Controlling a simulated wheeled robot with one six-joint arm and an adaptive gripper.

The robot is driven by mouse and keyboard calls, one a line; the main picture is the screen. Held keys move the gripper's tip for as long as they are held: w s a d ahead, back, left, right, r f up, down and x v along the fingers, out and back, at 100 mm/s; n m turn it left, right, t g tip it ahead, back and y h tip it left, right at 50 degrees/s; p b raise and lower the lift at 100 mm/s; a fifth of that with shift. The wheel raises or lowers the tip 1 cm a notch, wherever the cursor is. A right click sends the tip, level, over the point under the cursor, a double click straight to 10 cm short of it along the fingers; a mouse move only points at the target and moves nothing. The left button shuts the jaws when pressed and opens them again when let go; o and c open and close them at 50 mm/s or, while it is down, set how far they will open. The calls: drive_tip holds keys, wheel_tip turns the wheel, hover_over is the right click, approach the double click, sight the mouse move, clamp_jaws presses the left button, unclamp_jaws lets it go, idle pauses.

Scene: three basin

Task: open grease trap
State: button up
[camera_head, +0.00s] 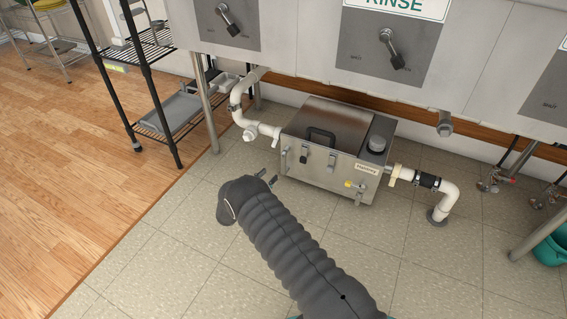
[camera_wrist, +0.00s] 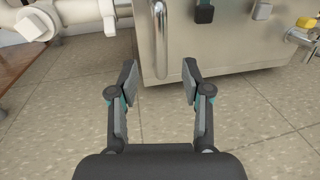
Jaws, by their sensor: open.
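The grease trap (camera_head: 325,150) is a steel box on the tiled floor under the basins. Its lid (camera_head: 330,122) lies flat and shut, with a black handle (camera_head: 320,137) on top. In the head view the arm partly hides my gripper (camera_head: 268,177).
White pipes join the trap at the left (camera_head: 243,115) and right (camera_head: 440,188). A black wire shelf (camera_head: 150,85) stands at the left, basins (camera_head: 330,50) hang above, and a teal bucket (camera_head: 550,248) is at far right. The floor in front is clear.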

sight(282, 163)
drive_tip(key=b+x, duration=0.1)
drive_tip(key=x, duration=0.9)
drive_tip(key=shift+w+d, duration=0.2)
drive_tip(key=shift+d, duration=0.05)
clamp_jaws()
